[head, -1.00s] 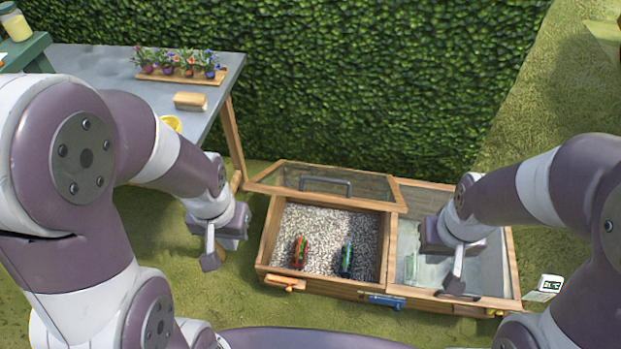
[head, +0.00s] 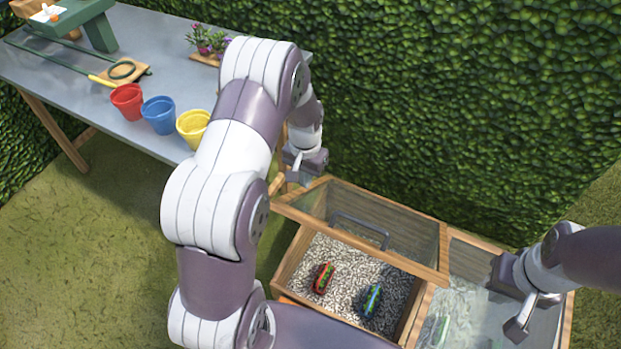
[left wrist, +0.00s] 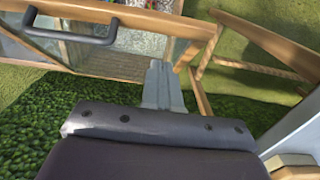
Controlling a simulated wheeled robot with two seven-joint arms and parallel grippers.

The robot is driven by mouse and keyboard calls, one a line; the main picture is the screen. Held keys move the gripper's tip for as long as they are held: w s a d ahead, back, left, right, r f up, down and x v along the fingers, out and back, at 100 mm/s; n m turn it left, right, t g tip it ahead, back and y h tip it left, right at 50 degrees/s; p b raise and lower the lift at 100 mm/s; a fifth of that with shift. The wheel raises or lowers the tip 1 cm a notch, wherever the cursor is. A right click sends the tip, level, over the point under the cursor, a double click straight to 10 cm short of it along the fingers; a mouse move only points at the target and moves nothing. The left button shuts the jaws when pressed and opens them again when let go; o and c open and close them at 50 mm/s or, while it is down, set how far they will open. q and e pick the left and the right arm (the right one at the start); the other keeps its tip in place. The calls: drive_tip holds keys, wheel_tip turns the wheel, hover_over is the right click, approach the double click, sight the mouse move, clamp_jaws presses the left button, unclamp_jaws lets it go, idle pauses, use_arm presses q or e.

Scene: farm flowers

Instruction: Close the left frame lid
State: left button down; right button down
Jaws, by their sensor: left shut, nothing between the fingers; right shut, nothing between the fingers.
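The left frame lid (head: 345,217), a wood-edged glass panel with a grey bar handle (head: 360,228), stands raised at the back of the gravel-filled left compartment. The lid also shows at the top of the left wrist view (left wrist: 130,50), with its dark handle (left wrist: 70,34) at upper left. My left gripper (head: 297,178) is shut and empty, by the lid's back left corner. In the left wrist view its fingers (left wrist: 158,75) point toward the lid's wooden edge; I cannot tell if they touch. My right gripper (head: 522,318) is shut and empty over the right compartment's glass (head: 465,305).
A red toy-like item (head: 323,278) and a blue-green one (head: 371,300) lie on the gravel. A grey table (head: 80,95) at left holds red (head: 128,101), blue (head: 160,115) and yellow (head: 192,127) pots. A hedge (head: 450,110) stands close behind the frame.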

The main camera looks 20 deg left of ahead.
use_arm(q)
drive_tip(key=f, duration=0.8)
drive_tip(key=shift+w, duration=0.3)
drive_tip(key=shift+s+f, duration=0.8)
drive_tip(key=shift+s, duration=0.25)
drive_tip(key=shift+s+f, duration=0.25)
drive_tip(key=shift+f, duration=0.25)
use_arm(e)
drive_tip(key=shift+w+f, duration=0.2)
drive_tip(key=shift+w, duration=0.15)
